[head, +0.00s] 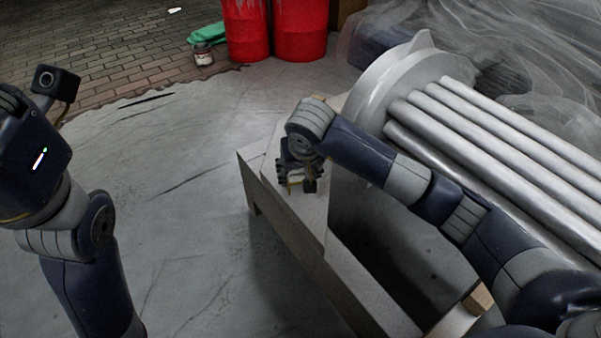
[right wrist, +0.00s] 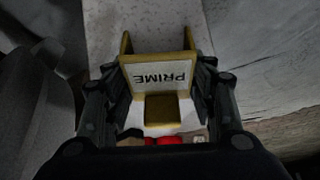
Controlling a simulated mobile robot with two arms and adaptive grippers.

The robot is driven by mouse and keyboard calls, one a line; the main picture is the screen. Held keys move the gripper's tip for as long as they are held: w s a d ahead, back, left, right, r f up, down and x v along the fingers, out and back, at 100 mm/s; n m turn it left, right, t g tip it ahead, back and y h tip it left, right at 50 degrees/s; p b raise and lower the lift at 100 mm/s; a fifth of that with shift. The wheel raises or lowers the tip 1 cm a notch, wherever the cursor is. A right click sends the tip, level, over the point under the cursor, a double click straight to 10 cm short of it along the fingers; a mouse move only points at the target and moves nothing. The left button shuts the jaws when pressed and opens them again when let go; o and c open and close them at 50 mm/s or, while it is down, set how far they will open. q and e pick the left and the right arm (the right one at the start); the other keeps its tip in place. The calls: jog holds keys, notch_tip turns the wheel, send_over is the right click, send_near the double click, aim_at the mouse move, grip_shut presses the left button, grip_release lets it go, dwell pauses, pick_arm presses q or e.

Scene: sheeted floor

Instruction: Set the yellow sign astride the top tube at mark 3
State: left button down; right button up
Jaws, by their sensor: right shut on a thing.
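The yellow sign (right wrist: 184,97) is between the fingers of my right gripper (right wrist: 160,72) in the right wrist view. Its white face reads PRIME, upside down in that picture. In the head view my right gripper (head: 299,183) points down over the pale beam, and only a bit of yellow shows at its fingers. The top tube (head: 520,124) is one of several silver tubes at the right, running from a round grey end plate (head: 390,75). I cannot make out any numbered mark.
The pale beam (head: 345,285) runs from the middle toward the bottom right. Two red drums (head: 300,30), a small jar (head: 203,55) and a green cloth (head: 207,33) are at the back. Clear plastic sheeting (head: 540,45) lies behind the tubes. The sheeted floor at centre left is clear.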

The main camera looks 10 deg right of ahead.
jog(key=shift+r, duration=0.1)
jog(key=o, duration=1.1)
jog(key=shift+f, duration=0.2)
jog(key=shift+r, duration=0.1)
